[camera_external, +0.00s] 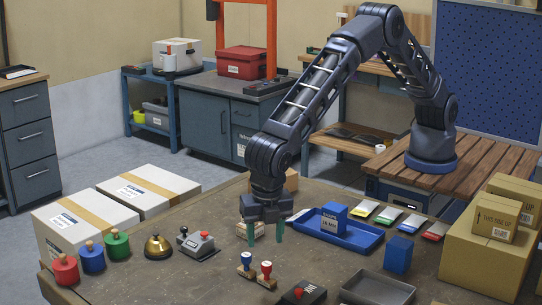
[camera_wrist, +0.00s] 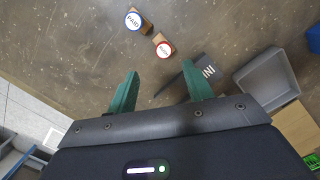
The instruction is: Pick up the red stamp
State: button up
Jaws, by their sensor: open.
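The red stamp (camera_external: 266,270) stands on the brown table, with a red round top and a wooden base. In the wrist view its red-rimmed round top (camera_wrist: 164,49) shows with a wooden side, just beyond my fingers. A similar blue-topped stamp (camera_external: 246,264) stands close to its left; its blue-rimmed top marked PAID shows in the wrist view (camera_wrist: 134,20). My gripper (camera_external: 265,236) points down above the table, behind the stamps in the external view. Its green fingers are apart and nothing is between them, as the wrist view (camera_wrist: 162,82) shows.
A blue tray (camera_external: 365,243) holding a blue box is behind. A control box (camera_external: 196,245), brass bell (camera_external: 158,247) and several knobbed cylinders (camera_external: 92,260) stand left.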

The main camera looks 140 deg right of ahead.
aim_at(267, 264)
jog(key=f, duration=0.5)
jog(key=shift+s+d, duration=0.2)
jog(key=shift+s+d+f, duration=0.1)
jog(key=shift+s+f, duration=0.1)
jog(key=shift+f, duration=1.05)
jog(key=shift+s+f, duration=0.2)
jog(key=shift+f, duration=1.05)
jog(key=shift+c, duration=0.4)
jog(key=c, duration=1)
